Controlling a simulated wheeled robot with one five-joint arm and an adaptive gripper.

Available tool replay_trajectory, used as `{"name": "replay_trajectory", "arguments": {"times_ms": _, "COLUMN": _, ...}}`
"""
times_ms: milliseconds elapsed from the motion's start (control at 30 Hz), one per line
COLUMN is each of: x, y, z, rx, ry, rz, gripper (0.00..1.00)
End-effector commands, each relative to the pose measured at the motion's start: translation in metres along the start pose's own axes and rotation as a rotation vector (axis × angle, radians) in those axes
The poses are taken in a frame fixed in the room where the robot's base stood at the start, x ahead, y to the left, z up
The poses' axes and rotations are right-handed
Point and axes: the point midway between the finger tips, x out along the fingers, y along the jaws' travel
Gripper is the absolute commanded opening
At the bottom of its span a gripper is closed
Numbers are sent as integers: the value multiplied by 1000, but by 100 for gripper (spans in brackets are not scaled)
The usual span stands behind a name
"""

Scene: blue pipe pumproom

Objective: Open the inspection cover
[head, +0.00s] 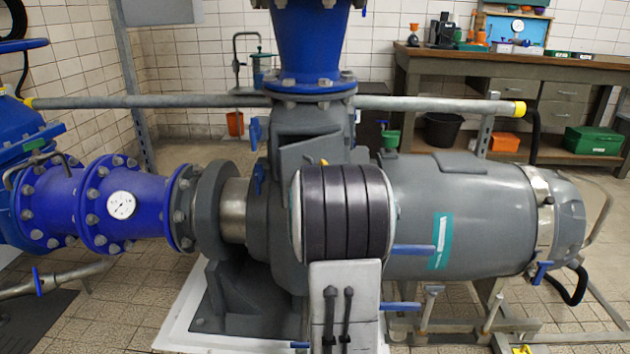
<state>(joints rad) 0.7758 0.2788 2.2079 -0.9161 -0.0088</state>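A large grey pump body (470,225) lies across the middle of the head view, with a teal label on its side. A flat grey raised plate (459,163) sits on its top, lying down against the body. I cannot tell for sure whether this plate is the inspection cover. No open hatch shows. My arm stands upright in front of the pump and hides part of its middle. My gripper is not in view.
Blue flanged pipes with a gauge (122,205) join the pump at left, and a blue pipe (308,40) rises from it. A grey rail (150,102) runs behind. A workbench (480,60) stands at the back right. Tiled floor (190,275) shows at the left front.

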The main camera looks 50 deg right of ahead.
Motion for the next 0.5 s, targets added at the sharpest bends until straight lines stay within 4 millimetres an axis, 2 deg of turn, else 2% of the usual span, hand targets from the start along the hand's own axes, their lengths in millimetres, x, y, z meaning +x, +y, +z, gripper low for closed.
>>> {"name": "replay_trajectory", "arguments": {"times_ms": 500, "x": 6, "y": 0, "z": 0, "rx": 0, "ry": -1, "rz": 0, "gripper": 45}}
